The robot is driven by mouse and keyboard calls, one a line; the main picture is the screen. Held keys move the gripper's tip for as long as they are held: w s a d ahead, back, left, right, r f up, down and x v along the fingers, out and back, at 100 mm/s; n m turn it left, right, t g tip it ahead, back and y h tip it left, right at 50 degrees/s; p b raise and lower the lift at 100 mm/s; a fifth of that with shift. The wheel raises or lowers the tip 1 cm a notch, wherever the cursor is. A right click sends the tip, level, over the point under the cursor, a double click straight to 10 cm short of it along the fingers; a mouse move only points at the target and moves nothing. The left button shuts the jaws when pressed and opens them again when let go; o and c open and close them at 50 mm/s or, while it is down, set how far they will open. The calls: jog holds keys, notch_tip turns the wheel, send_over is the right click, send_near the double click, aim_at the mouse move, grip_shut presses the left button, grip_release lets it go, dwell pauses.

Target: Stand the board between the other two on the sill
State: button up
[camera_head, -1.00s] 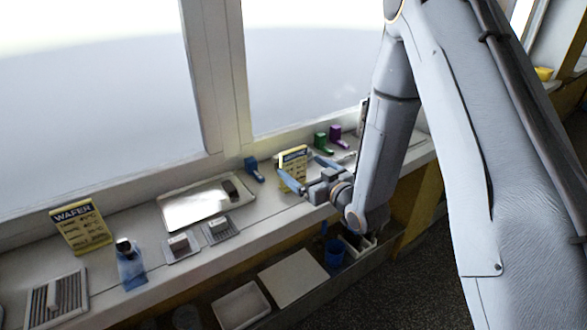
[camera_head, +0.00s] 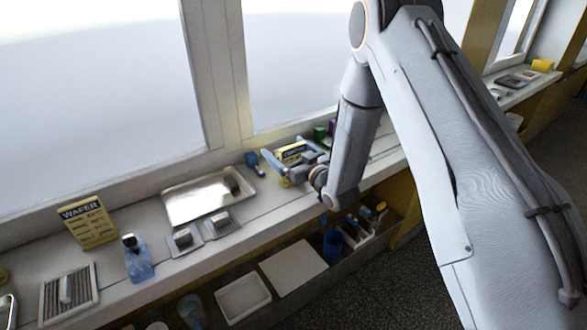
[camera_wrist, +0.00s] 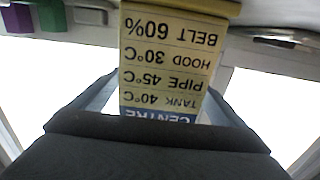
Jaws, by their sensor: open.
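A yellow board with a blue CENTRE heading (camera_head: 291,151) stands on the sill, right of the window post, in the head view. It fills the middle of the wrist view (camera_wrist: 165,65), upside down there. My gripper (camera_head: 286,157) is open, with one finger on each side of this board; I cannot tell whether they touch it. The fingers also flank it in the wrist view (camera_wrist: 160,92). A similar yellow board headed WAFER (camera_head: 89,222) stands upright at the left of the sill. A third board is not visible; my arm hides part of the sill to the right.
A blue bottle (camera_head: 138,260) and grooved plate (camera_head: 68,293) are at left. A blue object (camera_head: 253,163) stands left of my gripper. The lower shelf holds a white bin (camera_head: 243,300) and blue cup (camera_head: 333,243).

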jog(key=c, duration=1.7)
jog(key=shift+c, duration=0.7)
jog(key=shift+r, duration=0.15)
